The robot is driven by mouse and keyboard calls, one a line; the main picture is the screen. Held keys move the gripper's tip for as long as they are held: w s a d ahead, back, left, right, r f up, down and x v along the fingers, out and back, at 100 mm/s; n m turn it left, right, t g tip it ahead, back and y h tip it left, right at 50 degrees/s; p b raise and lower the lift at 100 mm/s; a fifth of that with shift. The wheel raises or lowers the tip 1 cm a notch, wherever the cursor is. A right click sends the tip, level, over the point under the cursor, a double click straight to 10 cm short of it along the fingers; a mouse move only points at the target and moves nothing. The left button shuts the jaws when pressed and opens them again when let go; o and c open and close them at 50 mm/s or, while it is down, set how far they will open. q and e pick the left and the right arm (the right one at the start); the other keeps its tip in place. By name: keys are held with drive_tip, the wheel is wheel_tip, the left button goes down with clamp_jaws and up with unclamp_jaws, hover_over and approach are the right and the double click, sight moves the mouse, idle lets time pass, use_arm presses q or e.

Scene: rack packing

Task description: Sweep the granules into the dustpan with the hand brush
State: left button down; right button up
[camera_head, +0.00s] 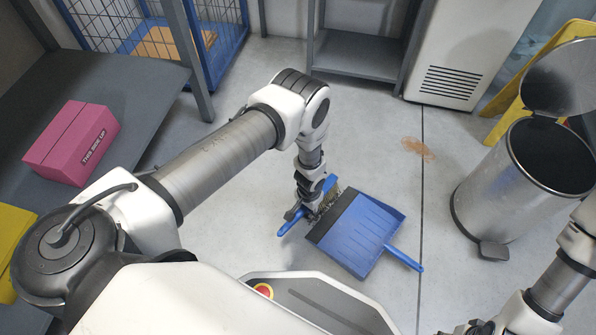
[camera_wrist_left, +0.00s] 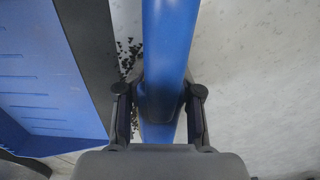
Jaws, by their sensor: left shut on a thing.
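The blue dustpan (camera_head: 357,238) lies on the floor, its dark front lip toward my left gripper and its handle pointing to the lower right. My left gripper (camera_head: 312,208) is shut on the blue handle of the hand brush (camera_head: 288,226), beside the dustpan's lip. In the left wrist view the brush handle (camera_wrist_left: 165,45) runs between the fingers (camera_wrist_left: 158,112). Dark granules (camera_wrist_left: 128,58) lie on the floor between the dustpan's lip (camera_wrist_left: 88,60) and the brush. The bristles are hidden. My right arm shows at the lower right, its fingers out of view.
A pedal bin (camera_head: 490,200) with its lid open stands right of the dustpan. A brownish stain (camera_head: 417,148) marks the floor. A grey table (camera_head: 115,85) with a pink box (camera_head: 72,143) is at the left.

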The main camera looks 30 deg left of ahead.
sight(317, 220)
use_arm(q)
drive_tip(key=d, duration=0.1)
drive_tip(key=d+b, duration=0.1)
drive_tip(key=d, duration=0.1)
drive_tip(key=shift+s+d+f, duration=0.15)
drive_tip(key=shift+s+d, duration=0.2)
drive_tip(key=shift+d, duration=0.05)
drive_tip(key=r+p, duration=0.2)
drive_tip(key=r, duration=0.1)
drive_tip(key=r+p, duration=0.1)
drive_tip(key=shift+a+r+p, duration=0.2)
drive_tip(key=shift+a+p, duration=0.05)
drive_tip(key=shift+p, duration=0.1)
drive_tip(key=shift+a+r+p, duration=0.2)
drive_tip(key=shift+r+p, duration=0.45)
drive_tip(key=shift+w, duration=0.1)
